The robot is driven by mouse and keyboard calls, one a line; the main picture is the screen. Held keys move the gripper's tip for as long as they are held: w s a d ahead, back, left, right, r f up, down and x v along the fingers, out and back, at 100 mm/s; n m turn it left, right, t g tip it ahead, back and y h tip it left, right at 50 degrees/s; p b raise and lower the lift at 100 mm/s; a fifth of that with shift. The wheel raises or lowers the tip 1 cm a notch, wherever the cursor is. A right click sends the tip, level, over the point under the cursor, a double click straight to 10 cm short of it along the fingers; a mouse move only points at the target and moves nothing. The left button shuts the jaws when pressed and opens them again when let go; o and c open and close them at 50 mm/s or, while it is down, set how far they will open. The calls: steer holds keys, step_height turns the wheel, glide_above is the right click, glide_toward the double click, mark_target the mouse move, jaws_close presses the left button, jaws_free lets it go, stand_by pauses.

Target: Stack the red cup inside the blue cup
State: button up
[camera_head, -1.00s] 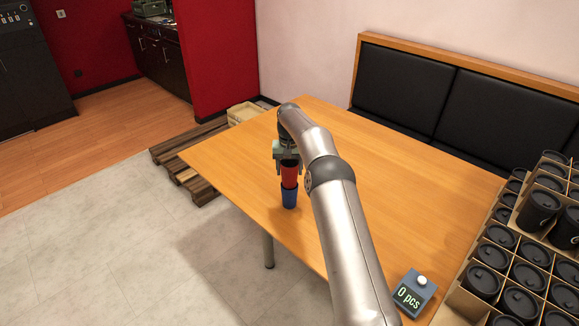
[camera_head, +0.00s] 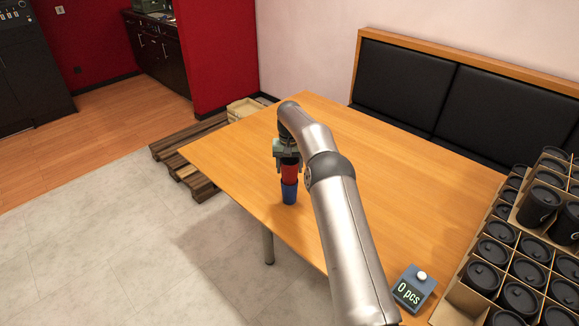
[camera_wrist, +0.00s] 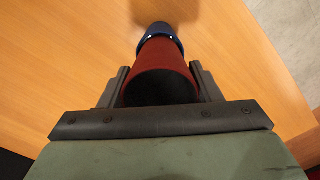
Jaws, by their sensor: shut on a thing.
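The red cup (camera_head: 290,172) is upright between the fingers of my gripper (camera_head: 288,160), which is shut on it. The blue cup (camera_head: 289,194) stands on the wooden table near its left edge. The red cup is directly above the blue cup, and its lower end appears to sit within the blue rim; how deep it goes is hidden. In the wrist view the red cup (camera_wrist: 163,62) fills the space between the fingers, with the blue cup (camera_wrist: 160,34) around its far end.
A counter box reading "0 pcs" (camera_head: 414,290) sits at the table's near right edge. Boxes of black lidded cups (camera_head: 497,253) stand at the right. The table (camera_head: 400,180) is otherwise clear. A wooden pallet (camera_head: 190,160) lies on the floor beyond the table's left edge.

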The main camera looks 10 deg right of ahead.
steer(key=shift+f+b, duration=0.85)
steer(key=shift+f, duration=0.95)
steer(key=o, duration=1.1)
steer(key=shift+r, duration=0.1)
steer(key=shift+r+p, duration=2.5)
steer(key=shift+r, duration=1.45)
steer(key=shift+r, duration=0.1)
